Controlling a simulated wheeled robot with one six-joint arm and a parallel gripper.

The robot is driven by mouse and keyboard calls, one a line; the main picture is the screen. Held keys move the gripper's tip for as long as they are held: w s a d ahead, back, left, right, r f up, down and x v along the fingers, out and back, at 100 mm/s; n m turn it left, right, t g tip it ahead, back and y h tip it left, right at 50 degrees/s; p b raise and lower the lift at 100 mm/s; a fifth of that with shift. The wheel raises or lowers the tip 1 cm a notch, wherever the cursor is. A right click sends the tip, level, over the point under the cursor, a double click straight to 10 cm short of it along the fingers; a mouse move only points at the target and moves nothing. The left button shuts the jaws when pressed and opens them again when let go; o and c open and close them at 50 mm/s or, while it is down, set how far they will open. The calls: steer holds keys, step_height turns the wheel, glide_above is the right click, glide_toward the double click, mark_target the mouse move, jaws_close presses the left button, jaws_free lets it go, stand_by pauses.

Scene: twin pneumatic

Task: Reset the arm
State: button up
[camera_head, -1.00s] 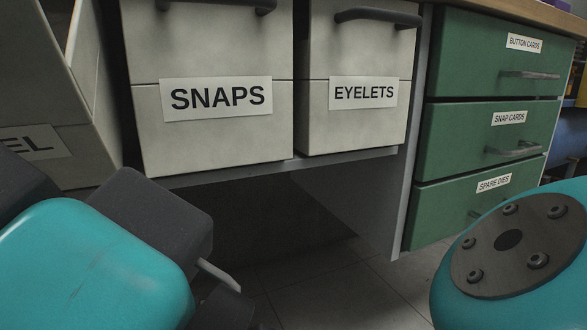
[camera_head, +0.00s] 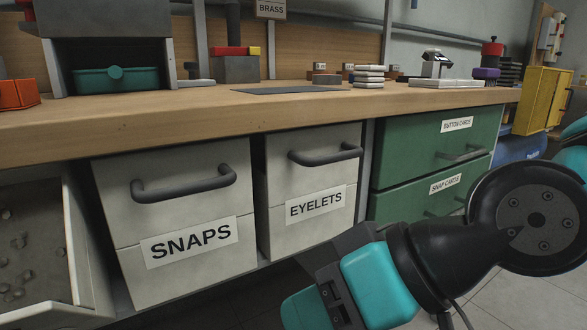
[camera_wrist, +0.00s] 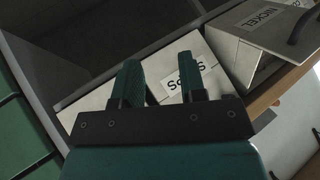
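My arm (camera_head: 410,265) shows at the lower right of the head view, bent low in front of the drawers. In the wrist view my gripper (camera_wrist: 158,65) has its two dark green fingers apart with nothing between them. Past the fingers is the pale SNAPS drawer (camera_wrist: 183,50), its label partly covered by a finger. I cannot tell the distance to it, and no contact shows. In the head view the SNAPS drawer (camera_head: 190,190) and EYELETS drawer (camera_head: 300,175) appear shut. The fingers cannot be made out in the head view.
A pale drawer (camera_head: 75,255) with small pieces inside stands open at the left; the wrist view shows a protruding NICKEL drawer (camera_wrist: 262,45). The workbench (camera_head: 300,103) edge overhangs the drawers. Green drawers (camera_head: 420,185) are at the right, partly behind my arm.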

steer(key=s+d+r+g+h+p, duration=0.1)
steer(key=d+r+h+p, duration=0.25)
steer(key=d, duration=0.35)
steer(key=s+d+r+g+h+p, duration=0.1)
steer(key=d+r+h+p, duration=0.1)
steer(key=d+p, duration=0.3)
step_height(320, 180, up, 36)
steer(key=p, duration=3.4)
steer(key=shift+s+d+f+m, duration=0.15)
steer(key=shift+d+f+m, duration=0.1)
steer(key=shift+d+m, duration=0.15)
steer(key=shift+a+y, duration=0.1)
steer(key=shift+y, duration=0.15)
